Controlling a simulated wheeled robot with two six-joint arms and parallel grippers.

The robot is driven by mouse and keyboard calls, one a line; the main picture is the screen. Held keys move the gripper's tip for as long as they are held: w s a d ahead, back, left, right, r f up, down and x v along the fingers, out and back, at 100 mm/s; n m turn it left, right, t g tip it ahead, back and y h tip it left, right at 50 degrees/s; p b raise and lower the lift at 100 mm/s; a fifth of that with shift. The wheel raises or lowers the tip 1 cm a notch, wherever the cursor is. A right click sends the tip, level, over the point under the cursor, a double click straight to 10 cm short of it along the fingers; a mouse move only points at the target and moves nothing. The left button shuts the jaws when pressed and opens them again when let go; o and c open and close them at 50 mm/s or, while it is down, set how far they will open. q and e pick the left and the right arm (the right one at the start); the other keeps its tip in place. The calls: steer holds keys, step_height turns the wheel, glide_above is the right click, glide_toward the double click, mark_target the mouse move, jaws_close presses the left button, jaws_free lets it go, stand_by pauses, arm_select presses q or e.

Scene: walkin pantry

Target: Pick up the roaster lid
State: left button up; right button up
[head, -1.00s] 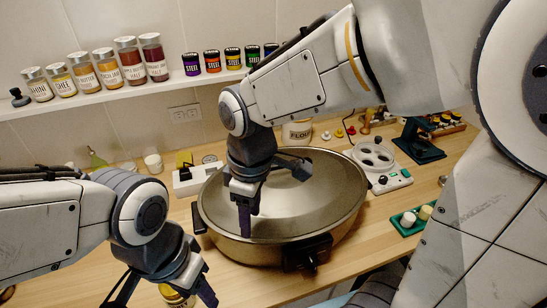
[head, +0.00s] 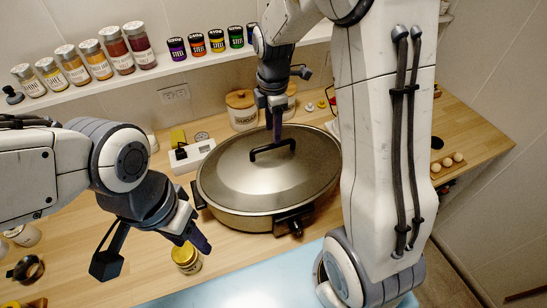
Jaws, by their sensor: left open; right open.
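The roaster lid (head: 238,172) is a round, domed metal lid with a black bar handle (head: 272,151) on top. It lies on the wide roaster pan (head: 262,223) on the wooden counter. My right gripper (head: 276,132) points down at the handle from above and behind it. It is open and holds nothing; one dark finger shows just over the bar, and I cannot tell if it touches. My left gripper (head: 153,252) is open and empty at the lower left, in front of the pan and apart from it.
A small yellow-lidded jar (head: 187,258) stands by my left gripper's finger. A white appliance (head: 192,155) and a wooden-lidded canister (head: 243,110) stand behind the pan. A wall shelf (head: 120,82) holds several jars. Several eggs (head: 447,164) lie at the right.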

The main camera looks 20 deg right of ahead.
mark_target(273, 144)
steer(key=f+p, duration=0.1)
steer(key=f, duration=0.2)
steer(key=shift+s+f+p, duration=0.2)
steer(key=shift+f+p, duration=0.1)
steer(key=shift+p, duration=0.1)
steer(key=shift+f, duration=0.5)
steer(key=shift+f, duration=0.25)
jaws_close()
steer(key=shift+w+r, duration=0.1)
stand_by(1.0)
